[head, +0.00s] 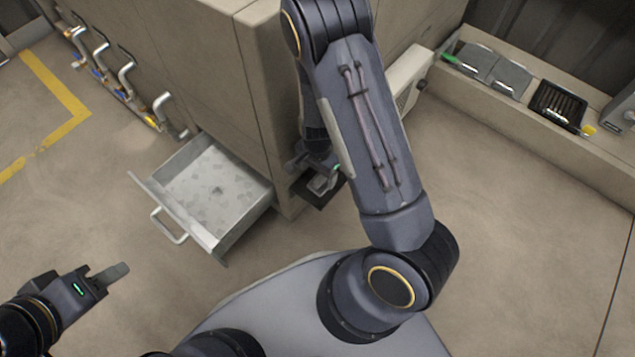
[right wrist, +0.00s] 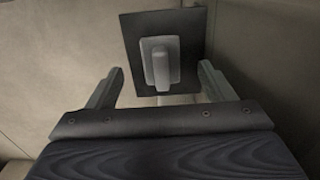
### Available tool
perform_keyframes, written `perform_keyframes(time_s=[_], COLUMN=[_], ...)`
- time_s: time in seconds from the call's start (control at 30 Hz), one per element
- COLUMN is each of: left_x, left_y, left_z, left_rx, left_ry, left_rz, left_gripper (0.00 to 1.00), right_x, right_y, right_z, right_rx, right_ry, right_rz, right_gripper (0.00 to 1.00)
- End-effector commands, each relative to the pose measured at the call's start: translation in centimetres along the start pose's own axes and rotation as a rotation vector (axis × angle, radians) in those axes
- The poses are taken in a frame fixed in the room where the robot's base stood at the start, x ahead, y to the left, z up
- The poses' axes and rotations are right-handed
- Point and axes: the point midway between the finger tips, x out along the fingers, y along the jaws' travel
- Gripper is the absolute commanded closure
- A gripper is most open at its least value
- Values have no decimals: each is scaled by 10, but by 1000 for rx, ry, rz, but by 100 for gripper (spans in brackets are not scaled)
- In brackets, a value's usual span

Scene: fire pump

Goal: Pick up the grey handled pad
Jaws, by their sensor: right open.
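The grey handled pad (right wrist: 147,50) is a light grey block with a raised bar handle, on a dark square plate (right wrist: 192,28). It shows clearly in the right wrist view, ahead of and between the two fingers. In the head view the pad (head: 321,184) is partly hidden by my right arm, low beside the cabinet corner. My right gripper (right wrist: 160,85) is open and empty, one finger on either side of the handle's line; I cannot tell whether it touches the pad. My left gripper (head: 108,275) hangs at the lower left, away from the pad; its jaw opening is unclear.
A beige cabinet (head: 215,75) stands left of my right arm, with an open metal drawer (head: 215,190) at its base. Hooked pipes (head: 125,75) line its left side. A ledge (head: 560,150) at right bears grey plates (head: 495,75) and a black tray (head: 558,103). Floor between is clear.

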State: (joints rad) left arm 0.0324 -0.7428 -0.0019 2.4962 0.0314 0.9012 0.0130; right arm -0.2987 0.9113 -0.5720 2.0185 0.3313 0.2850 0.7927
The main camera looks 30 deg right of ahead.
Motion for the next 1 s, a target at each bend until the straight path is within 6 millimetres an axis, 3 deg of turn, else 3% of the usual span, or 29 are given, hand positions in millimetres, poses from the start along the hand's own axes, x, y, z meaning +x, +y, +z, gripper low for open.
perform_keyframes(time_s=[0.4,0.67,1.0], left_x=[32,31,31], left_y=[-15,-14,-14], left_z=[16,16,16], left_rx=[0,0,0], left_ry=[0,0,0], left_rz=[0,0,0], left_gripper=[64,64,64], right_x=[55,57,57], right_y=[0,-1,-1], right_z=[-4,-4,-4], right_rx=[-2,-2,-2], right_ry=[-2,0,-1], right_rz=[1,-1,-1], right_gripper=[25,25,66])
